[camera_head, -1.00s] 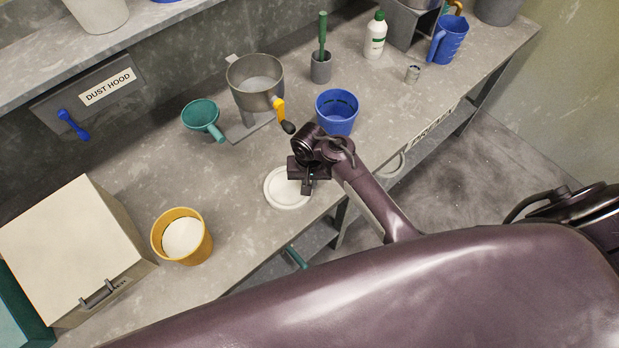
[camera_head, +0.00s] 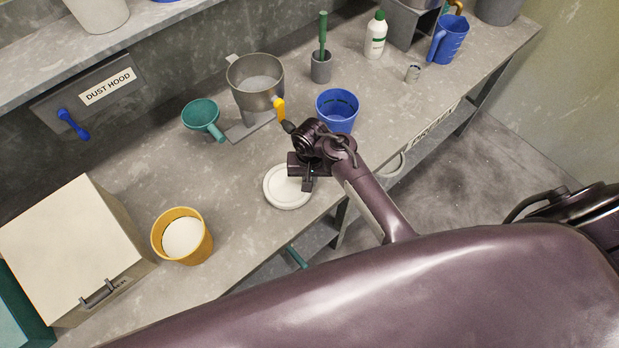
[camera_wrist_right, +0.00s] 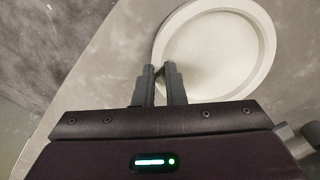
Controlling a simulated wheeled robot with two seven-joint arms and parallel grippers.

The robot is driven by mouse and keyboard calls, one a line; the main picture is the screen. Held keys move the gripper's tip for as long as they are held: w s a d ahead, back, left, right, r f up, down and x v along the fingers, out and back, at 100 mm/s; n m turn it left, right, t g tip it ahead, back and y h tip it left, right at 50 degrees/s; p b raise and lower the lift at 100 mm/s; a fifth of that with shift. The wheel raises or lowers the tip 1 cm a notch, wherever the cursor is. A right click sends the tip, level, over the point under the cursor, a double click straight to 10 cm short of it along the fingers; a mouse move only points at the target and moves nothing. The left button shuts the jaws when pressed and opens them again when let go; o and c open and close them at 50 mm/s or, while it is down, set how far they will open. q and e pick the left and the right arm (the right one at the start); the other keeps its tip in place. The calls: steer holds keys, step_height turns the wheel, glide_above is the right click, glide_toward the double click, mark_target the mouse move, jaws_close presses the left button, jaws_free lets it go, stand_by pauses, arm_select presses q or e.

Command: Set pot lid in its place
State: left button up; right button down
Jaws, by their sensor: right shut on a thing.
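The pot lid, a round white disc with a raised rim (camera_head: 285,196), is near the front edge of the workbench in the head view. It also shows in the right wrist view (camera_wrist_right: 225,50). My right gripper (camera_head: 308,186) is above the lid's right side, shut on its rim. In the right wrist view the two fingers (camera_wrist_right: 160,75) straddle the lid's near left edge. I cannot tell whether the lid is clear of the bench. My left gripper is not in view.
A blue pail (camera_head: 338,121) stands just behind my right wrist. A yellow pail (camera_head: 205,240) with white contents stands front left. Bare bench (camera_head: 200,175) lies left of the lid.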

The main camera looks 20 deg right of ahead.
steer(key=shift+r, duration=0.1)
steer(key=shift+r, duration=2.05)
step_height(320, 180, up, 8)
stand_by(0.5)
stand_by(0.3)
